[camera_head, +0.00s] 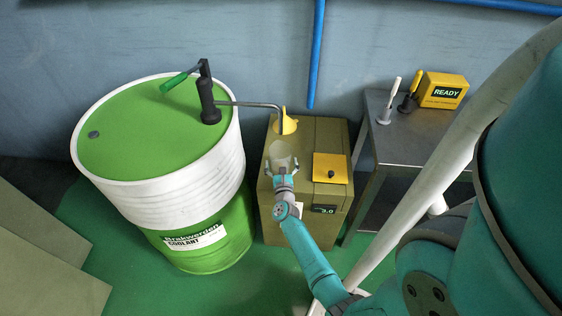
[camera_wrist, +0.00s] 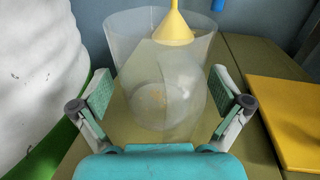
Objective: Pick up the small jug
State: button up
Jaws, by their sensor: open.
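The small jug (camera_wrist: 160,90) is a clear, frosted vessel with a wide open top. It stands upright on the olive-green cabinet (camera_head: 308,140), and in the head view the jug (camera_head: 283,152) shows at the front left of the cabinet top. My gripper (camera_wrist: 162,93) is open, with one teal-padded finger on each side of the jug. A small gap seems to show at each pad; contact cannot be made out clearly. In the head view my gripper (camera_head: 282,168) is at the jug's near side.
A yellow funnel (camera_head: 286,123) stands behind the jug, below the spout of a hand pump (camera_head: 208,103) on a green-and-white drum (camera_head: 215,165). A yellow plate (camera_head: 330,167) lies right of the jug. A grey cart (camera_head: 400,135) stands further right with a yellow READY box (camera_head: 442,91).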

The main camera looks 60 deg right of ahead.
jog(key=shift+w+d, duration=0.15)
jog(key=shift+d, duration=0.15)
jog(key=c, duration=1.2)
jog(key=shift+r, duration=0.2)
notch_tip(320, 180, up, 10)
jog(key=shift+f, duration=0.25)
jog(key=shift+r, duration=0.1)
dwell(3.0)
